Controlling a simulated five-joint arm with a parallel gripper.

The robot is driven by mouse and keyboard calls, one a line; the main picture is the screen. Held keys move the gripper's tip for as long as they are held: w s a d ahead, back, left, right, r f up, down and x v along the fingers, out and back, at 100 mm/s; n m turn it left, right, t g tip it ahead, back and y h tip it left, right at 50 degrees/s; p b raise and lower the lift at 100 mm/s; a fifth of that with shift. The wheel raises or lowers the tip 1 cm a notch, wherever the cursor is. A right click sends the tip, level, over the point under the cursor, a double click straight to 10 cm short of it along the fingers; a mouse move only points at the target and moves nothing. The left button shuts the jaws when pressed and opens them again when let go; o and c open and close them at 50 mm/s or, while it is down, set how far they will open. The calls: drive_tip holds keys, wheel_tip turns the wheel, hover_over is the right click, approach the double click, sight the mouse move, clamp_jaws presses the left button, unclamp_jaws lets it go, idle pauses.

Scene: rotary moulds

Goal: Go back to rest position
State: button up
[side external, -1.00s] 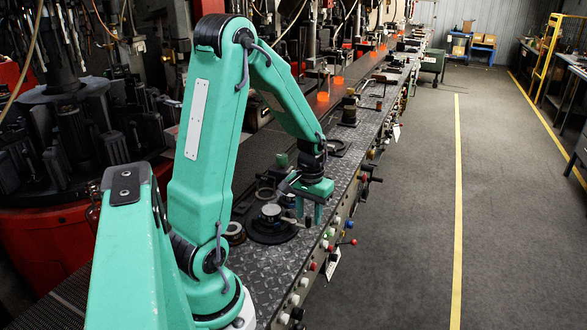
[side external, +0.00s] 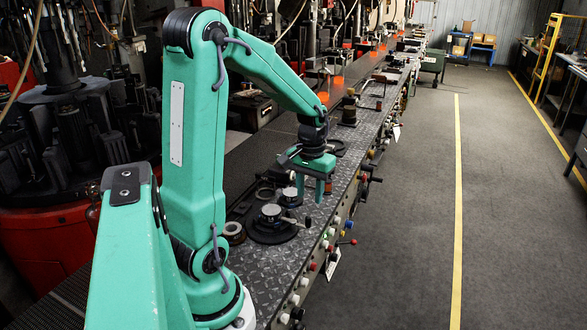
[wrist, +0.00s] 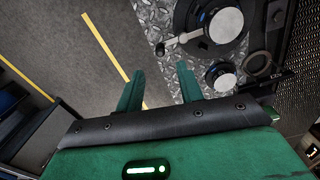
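My gripper (side external: 310,183) is green and hangs above the edge of the diamond-plate bench (side external: 262,262). In the wrist view its two fingers (wrist: 158,88) are apart with nothing between them. Below it and to the left stands a round dark mould (side external: 272,228) with a pale disc on top and a small handle. A smaller round piece with a pale top (side external: 290,194) stands just behind it. Both also show in the wrist view, the larger mould (wrist: 212,24) near the top and the smaller piece (wrist: 221,77) right of the fingers. The gripper touches neither.
A dark ring (side external: 234,232) lies left of the mould. Knobs and levers (side external: 345,242) stick out along the bench's front edge. A brass-coloured part (side external: 349,108) stands farther back. Red and black machinery (side external: 60,200) fills the left. The floor (side external: 410,220) at right is clear.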

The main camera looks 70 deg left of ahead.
idle(0.3)
drive_tip(key=s+d+r+m+t, duration=0.2)
drive_tip(key=d+r, duration=0.4)
drive_tip(key=d, duration=0.3)
drive_tip(key=s+d+r+m+t, duration=0.3)
drive_tip(key=s+d+r+m, duration=0.1)
drive_tip(key=d, duration=0.5)
drive_tip(key=shift+s+r+m+t, duration=0.2)
drive_tip(key=shift+r+m+t, duration=0.1)
drive_tip(key=shift+r+m, duration=0.55)
drive_tip(key=shift+r, duration=0.15)
idle(0.3)
